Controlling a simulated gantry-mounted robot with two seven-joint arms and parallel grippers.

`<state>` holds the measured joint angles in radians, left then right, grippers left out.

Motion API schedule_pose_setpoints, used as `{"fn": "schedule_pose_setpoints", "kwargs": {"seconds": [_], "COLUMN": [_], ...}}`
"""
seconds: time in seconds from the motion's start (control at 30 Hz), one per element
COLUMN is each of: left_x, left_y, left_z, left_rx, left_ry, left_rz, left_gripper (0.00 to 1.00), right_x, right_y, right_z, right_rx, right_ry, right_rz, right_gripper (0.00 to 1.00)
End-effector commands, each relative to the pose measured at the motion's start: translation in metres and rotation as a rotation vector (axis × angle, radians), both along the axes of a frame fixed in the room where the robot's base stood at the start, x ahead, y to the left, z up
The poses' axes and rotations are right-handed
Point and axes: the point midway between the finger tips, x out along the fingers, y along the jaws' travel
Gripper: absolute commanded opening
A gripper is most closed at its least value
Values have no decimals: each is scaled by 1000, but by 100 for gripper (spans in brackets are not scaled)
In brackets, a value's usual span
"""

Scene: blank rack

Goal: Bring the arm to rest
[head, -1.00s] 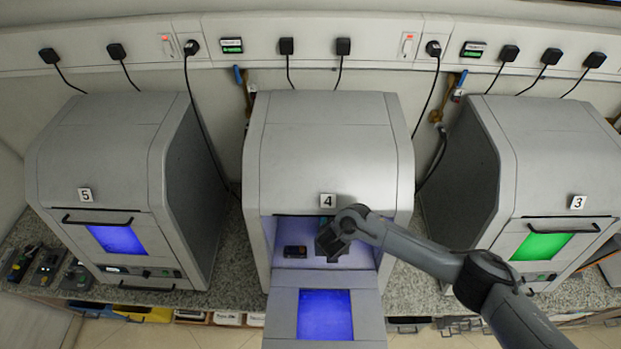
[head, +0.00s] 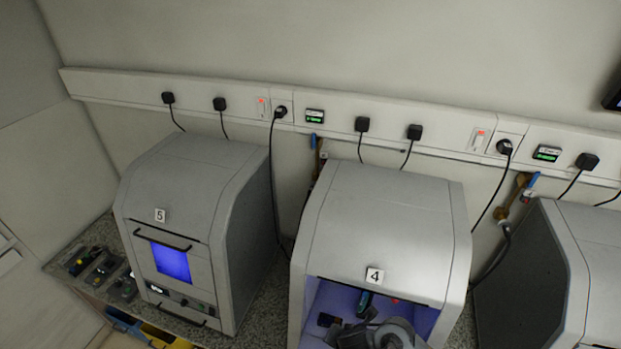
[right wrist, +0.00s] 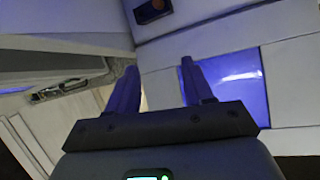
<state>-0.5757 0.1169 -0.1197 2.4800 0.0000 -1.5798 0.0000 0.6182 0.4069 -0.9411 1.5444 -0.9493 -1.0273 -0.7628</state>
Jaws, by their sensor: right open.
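My right gripper (right wrist: 155,92) is open in the right wrist view, its two dark fingers apart with no object between them. In the head view part of my right arm shows at the bottom edge, in front of the open chamber of machine 4 (head: 385,225). The fingertips are hard to make out there. In the right wrist view a blue-lit window panel (right wrist: 236,72) lies beyond the right finger. A small dark object (right wrist: 152,10) sits at the top of that view. My left gripper is not in view.
Machine 5 (head: 190,190), shut with a blue window, stands at left. Another grey machine (head: 598,240) is cut off at right. Inside machine 4 are a small dark block (head: 328,320) and an upright dark item (head: 364,303). Several small devices lie on the counter at far left.

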Motion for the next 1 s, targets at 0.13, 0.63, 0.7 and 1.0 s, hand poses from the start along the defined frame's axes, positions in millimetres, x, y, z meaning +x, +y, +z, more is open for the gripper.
{"fn": "schedule_pose_setpoints", "kwargs": {"seconds": [0.13,0.63,0.7,1.0], "left_x": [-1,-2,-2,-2], "left_y": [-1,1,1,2], "left_z": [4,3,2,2], "left_rx": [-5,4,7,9], "left_ry": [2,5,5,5], "left_rz": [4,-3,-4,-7], "left_gripper": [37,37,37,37], "right_x": [-35,-159,-179,-236], "right_y": [37,-55,-78,-136], "right_z": [13,63,66,74], "right_rx": [211,812,837,869], "right_ry": [10,188,200,195], "right_rz": [-222,-1653,-1831,-2257], "right_gripper": [51,51,51,50]}}
